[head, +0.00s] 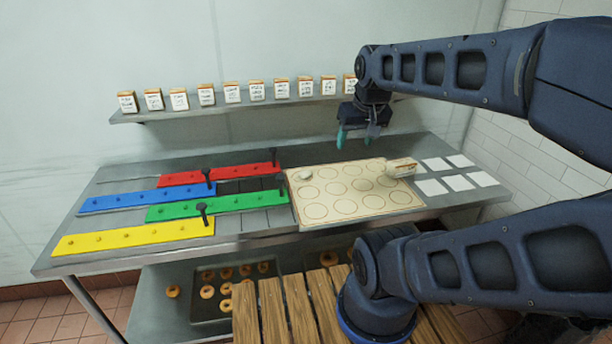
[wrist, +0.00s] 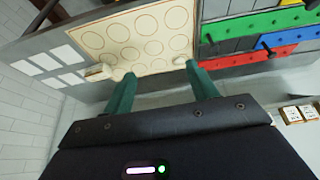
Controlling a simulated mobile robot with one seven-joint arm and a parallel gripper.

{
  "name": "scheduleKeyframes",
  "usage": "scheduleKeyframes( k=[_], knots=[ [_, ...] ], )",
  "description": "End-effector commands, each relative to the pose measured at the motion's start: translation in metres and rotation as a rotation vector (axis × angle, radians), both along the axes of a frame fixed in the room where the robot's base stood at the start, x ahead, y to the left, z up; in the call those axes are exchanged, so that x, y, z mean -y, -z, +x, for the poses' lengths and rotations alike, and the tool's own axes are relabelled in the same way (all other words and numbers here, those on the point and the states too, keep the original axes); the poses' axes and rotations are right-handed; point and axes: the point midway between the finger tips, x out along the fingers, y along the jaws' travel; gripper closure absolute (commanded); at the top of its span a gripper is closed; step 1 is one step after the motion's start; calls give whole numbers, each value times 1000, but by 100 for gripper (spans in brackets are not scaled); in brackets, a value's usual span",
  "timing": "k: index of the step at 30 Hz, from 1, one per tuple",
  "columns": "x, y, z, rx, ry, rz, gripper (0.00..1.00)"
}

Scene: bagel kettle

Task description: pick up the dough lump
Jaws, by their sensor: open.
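The dough lump (head: 303,175) is a small whitish blob at the far left corner of a cream board (head: 345,208) marked with circles. In the wrist view a pale lump (wrist: 180,61) shows close beside the tip of the right-hand finger. My gripper (head: 356,138) is open and empty, with green fingers pointing down. It hangs above the back of the counter, to the right of the lump and apart from it. In the wrist view the open fingers (wrist: 160,70) reach towards the board's edge.
A small labelled packet (head: 401,168) stands at the board's far right corner. White cards (head: 446,175) lie right of it. Red, blue, green and yellow strips (head: 135,236) with dark upright handles lie left. A shelf (head: 215,108) with several packets runs along the wall behind.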

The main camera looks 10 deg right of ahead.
Motion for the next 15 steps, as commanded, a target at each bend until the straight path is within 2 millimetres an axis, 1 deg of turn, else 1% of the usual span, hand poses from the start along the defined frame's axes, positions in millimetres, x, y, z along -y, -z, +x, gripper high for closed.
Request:
scheduleKeyframes(
  k=[10, 13, 15],
  knots=[
    [0, 0, 2, -3, -6, -5, 34],
    [0, -1, 9, -19, -31, -23, 34],
    [0, -1, 19, -38, -64, -49, 34]
  ],
)
